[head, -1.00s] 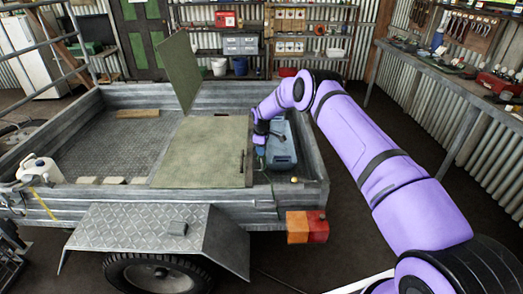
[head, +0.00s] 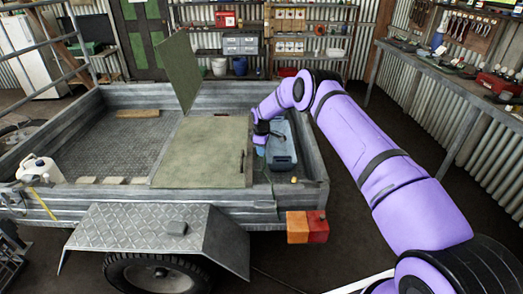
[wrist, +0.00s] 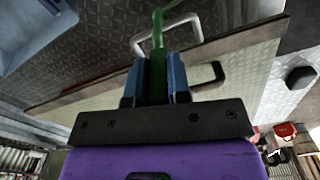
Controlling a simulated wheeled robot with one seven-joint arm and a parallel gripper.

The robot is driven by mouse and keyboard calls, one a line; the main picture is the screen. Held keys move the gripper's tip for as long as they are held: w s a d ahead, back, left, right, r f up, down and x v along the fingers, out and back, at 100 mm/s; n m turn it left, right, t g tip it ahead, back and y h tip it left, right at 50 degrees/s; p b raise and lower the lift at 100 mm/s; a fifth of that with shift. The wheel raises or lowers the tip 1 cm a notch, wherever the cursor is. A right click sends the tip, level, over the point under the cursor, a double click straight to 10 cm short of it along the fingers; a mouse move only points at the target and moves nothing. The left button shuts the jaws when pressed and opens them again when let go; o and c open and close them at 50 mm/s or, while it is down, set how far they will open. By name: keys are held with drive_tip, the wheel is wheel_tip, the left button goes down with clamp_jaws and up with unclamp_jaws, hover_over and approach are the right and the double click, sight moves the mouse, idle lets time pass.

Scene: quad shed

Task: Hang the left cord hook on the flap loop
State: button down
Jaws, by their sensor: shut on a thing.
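My gripper (wrist: 156,80) has blue fingers shut on a green piece, the cord hook (wrist: 157,70); a thin green end runs up past the fingertips. A pale bent bar (wrist: 183,22) shows beside that end; I cannot tell whether they touch. The green flap (head: 205,148) lies flat over the trailer bed. Its dark loop (head: 242,163) stands near the right edge and also shows in the wrist view (wrist: 213,73), right of the fingers and apart from them. In the head view my gripper (head: 261,147) is just beyond that edge; the held hook is too small to make out.
A blue box (head: 284,150) sits in the trailer right of my gripper. A second green panel (head: 179,75) stands upright behind the flap. The trailer's side wall (head: 316,155) and tail light (head: 308,227) bound the right. The bed at left is mostly clear.

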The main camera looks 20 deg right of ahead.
drive_tip(key=shift+f, duration=1.95)
drive_tip(key=c, duration=0.5)
unclamp_jaws()
drive_tip(key=shift+r, duration=0.1)
drive_tip(key=shift+r, duration=4.45)
drive_tip(key=shift+r, duration=0.1)
